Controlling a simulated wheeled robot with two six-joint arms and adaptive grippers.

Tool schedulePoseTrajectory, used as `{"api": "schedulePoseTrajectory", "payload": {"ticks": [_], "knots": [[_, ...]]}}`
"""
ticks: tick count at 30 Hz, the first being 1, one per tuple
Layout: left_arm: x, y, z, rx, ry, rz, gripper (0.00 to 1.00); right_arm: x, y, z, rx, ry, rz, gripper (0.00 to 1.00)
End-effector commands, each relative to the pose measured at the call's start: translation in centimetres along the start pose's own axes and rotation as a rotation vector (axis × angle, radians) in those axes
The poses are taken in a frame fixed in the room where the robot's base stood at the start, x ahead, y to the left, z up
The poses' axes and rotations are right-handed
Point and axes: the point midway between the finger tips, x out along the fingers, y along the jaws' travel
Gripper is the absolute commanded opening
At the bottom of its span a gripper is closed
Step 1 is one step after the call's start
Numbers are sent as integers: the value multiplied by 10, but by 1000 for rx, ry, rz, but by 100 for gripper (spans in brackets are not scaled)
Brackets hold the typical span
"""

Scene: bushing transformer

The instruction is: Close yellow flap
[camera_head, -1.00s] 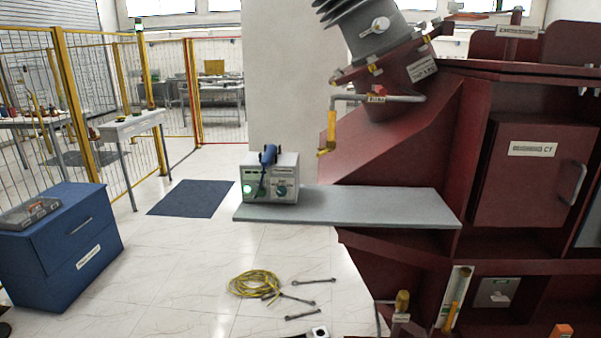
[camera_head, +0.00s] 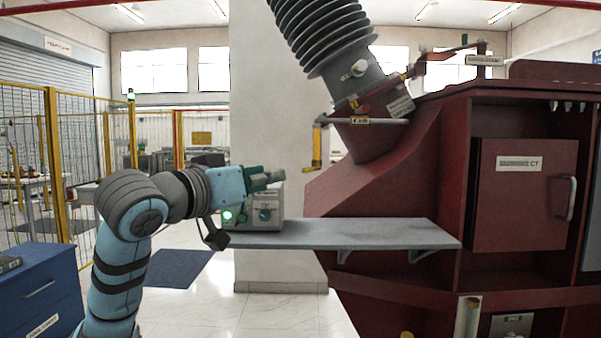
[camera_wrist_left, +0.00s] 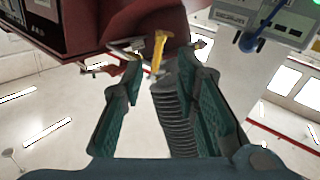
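The yellow flap (camera_head: 316,147) hangs down from the left end of a grey pipe beside the bushing in the head view. It also shows in the left wrist view (camera_wrist_left: 159,50), beyond the fingertips. My left gripper (camera_head: 272,177) is in front of the grey instrument box, to the left of the flap and lower in the picture, apart from it. In the left wrist view the gripper's two green-padded fingers (camera_wrist_left: 160,68) are spread with nothing between them. My right gripper is in neither current view.
A grey instrument box (camera_head: 262,212) stands on a grey shelf (camera_head: 350,234) just behind and below my left gripper. The dark red transformer (camera_head: 425,165) fills the right side, with the ribbed bushing (camera_head: 318,32) above. A blue cabinet (camera_head: 40,288) stands lower left.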

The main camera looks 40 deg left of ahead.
Motion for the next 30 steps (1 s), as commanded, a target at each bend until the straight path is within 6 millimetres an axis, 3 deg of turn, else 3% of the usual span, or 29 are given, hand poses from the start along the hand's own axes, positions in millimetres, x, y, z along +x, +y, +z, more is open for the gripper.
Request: {"api": "schedulePoseTrajectory", "payload": {"ticks": [6, 12, 16, 24, 30], "knots": [[64, 2, -2, -5, -6, 4, 28, -21, 2, -2, 0, 0, 0, 40], [108, 1, -1, -2, -3, 3, 28, -29, 2, -3, 0, 0, 0, 40], [121, 1, 0, 2, -3, 2, 28, -30, 2, -3, 0, 0, 0, 40], [124, 0, 1, 4, -2, 0, 28, -30, 2, -3, 0, 0, -1, 40], [123, 0, 1, 4, -2, 0, 0, -30, 2, -3, 0, 0, -1, 40]]}}
